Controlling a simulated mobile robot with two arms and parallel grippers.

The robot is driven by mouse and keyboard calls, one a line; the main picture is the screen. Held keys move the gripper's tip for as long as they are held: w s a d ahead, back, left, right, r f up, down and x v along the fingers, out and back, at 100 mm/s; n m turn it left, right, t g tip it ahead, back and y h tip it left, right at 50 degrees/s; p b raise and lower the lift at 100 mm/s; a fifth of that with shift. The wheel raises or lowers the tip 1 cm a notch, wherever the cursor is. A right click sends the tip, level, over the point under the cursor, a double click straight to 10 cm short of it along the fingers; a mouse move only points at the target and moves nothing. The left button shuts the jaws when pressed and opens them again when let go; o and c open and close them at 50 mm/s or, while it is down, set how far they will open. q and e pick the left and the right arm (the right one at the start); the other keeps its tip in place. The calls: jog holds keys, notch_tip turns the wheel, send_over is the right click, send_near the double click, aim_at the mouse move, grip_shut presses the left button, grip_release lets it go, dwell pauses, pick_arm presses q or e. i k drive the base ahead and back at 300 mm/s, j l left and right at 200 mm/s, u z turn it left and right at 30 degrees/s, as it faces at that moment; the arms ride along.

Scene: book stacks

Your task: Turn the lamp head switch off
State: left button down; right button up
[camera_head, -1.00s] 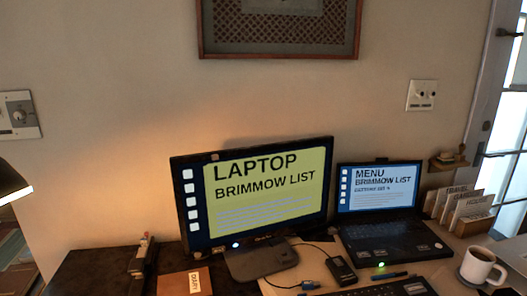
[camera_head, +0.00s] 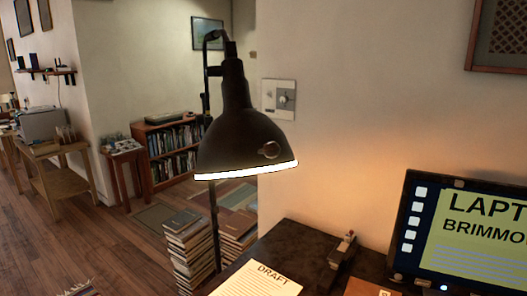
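A black lamp head (camera_head: 240,125) hangs on a dark stand in the middle of the head view. Its lower rim glows white, so the lamp is lit. A small round knob (camera_head: 270,150) sits on the shade's lower right side and looks like its switch. The lamp pole (camera_head: 214,220) runs down behind the shade toward the floor. Neither of my grippers is in view.
A dark desk (camera_head: 300,240) at lower right holds a paper marked DRAFT (camera_head: 262,277) and a monitor (camera_head: 470,235). Book stacks (camera_head: 188,243) stand on the floor by the pole. A wall switch plate (camera_head: 279,98) is behind the lamp. Wooden floor (camera_head: 110,235) lies open at left.

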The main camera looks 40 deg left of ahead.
aim_at(213, 71)
jog(key=u, duration=1.4)
jog(key=z, duration=0.3)
jog(key=i+j+z, duration=0.1)
jog(key=j+z, duration=0.85)
jog(key=j, duration=0.15)
